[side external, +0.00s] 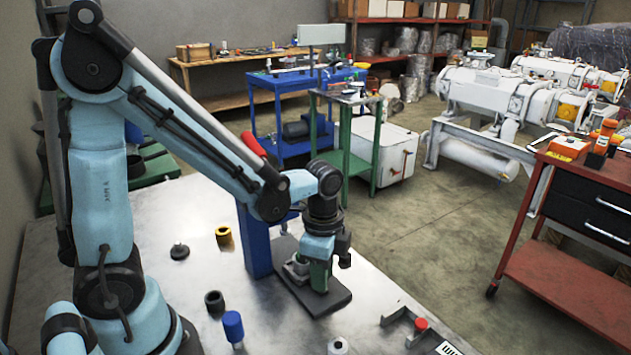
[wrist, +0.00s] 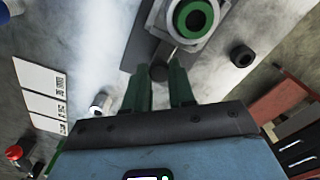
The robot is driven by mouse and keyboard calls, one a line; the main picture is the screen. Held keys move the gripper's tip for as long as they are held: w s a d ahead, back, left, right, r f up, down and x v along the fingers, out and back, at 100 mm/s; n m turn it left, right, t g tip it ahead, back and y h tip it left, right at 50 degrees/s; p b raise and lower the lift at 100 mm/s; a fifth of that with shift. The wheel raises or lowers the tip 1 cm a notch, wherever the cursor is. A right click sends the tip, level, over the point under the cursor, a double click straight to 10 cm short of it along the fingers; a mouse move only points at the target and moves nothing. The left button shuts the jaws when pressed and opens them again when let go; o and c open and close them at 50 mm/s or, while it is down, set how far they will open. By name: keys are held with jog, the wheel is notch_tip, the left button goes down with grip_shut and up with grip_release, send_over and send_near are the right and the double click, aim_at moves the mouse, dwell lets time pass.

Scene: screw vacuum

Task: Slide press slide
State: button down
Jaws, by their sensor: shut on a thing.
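The press (side external: 258,240) has a blue column, a red lever (side external: 257,148) and a dark base plate (side external: 325,297) on the metal table. A grey block, seemingly the slide (side external: 297,268), sits on the plate; in the wrist view it holds a green ring (wrist: 195,18). My gripper (side external: 320,286) points down over the plate, beside the block. In the wrist view its green fingers (wrist: 158,82) stand either side of a dark round knob (wrist: 158,73) on the block's near side and are shut on it. The exact finger contact is hard to see.
A grey bracket (side external: 395,317) with a red-topped piece (side external: 421,324) is near the right edge.

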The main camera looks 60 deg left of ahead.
jog(key=c, duration=0.9)
grip_release()
jog(key=shift+c, duration=0.2)
jog(key=shift+r, duration=0.15)
notch_tip(320, 180, up, 12)
